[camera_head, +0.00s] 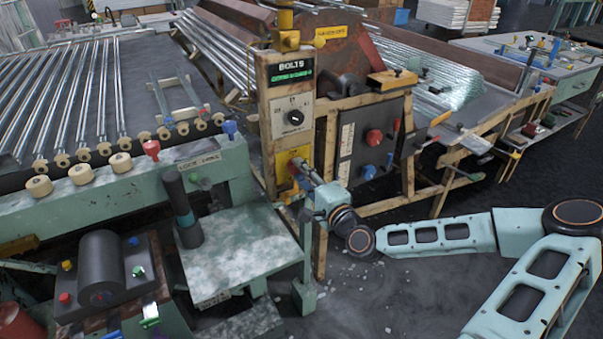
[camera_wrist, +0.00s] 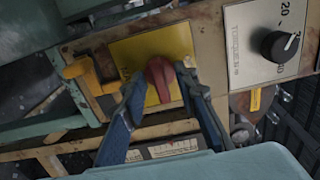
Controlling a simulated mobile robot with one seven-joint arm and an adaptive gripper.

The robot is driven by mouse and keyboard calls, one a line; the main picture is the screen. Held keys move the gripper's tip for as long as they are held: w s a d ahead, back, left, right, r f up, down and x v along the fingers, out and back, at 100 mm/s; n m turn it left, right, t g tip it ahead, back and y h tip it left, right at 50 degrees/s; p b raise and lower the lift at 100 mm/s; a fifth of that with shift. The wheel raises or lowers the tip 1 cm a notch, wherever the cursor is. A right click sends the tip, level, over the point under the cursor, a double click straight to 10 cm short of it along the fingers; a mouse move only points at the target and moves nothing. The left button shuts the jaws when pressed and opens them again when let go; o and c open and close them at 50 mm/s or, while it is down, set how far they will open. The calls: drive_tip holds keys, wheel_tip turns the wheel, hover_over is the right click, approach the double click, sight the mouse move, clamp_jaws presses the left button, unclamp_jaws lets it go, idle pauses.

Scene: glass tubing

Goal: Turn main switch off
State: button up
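The main switch is a red rotary knob (camera_wrist: 160,78) on a yellow plate (camera_wrist: 124,57) on the front of a beige panel. In the wrist view its handle stands roughly upright, with a slight tilt. My gripper (camera_wrist: 161,84) is open, with one blue finger on each side of the knob and the tips close to it. I cannot tell whether either tip touches it. In the head view, my gripper (camera_head: 298,172) is at the yellow plate (camera_head: 283,159) low on the panel and partly hides the knob.
A black dial (camera_wrist: 279,46) on a white plate sits right of the switch in the wrist view. A yellow bracket (camera_wrist: 82,74) juts out left of it.

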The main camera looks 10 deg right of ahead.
drive_tip(key=shift+c, duration=0.5)
clamp_jaws()
drive_tip(key=shift+n, duration=0.5)
drive_tip(key=n+b, duration=0.7)
drive_tip(key=n, duration=0.9)
drive_tip(key=shift+n+b, duration=0.4)
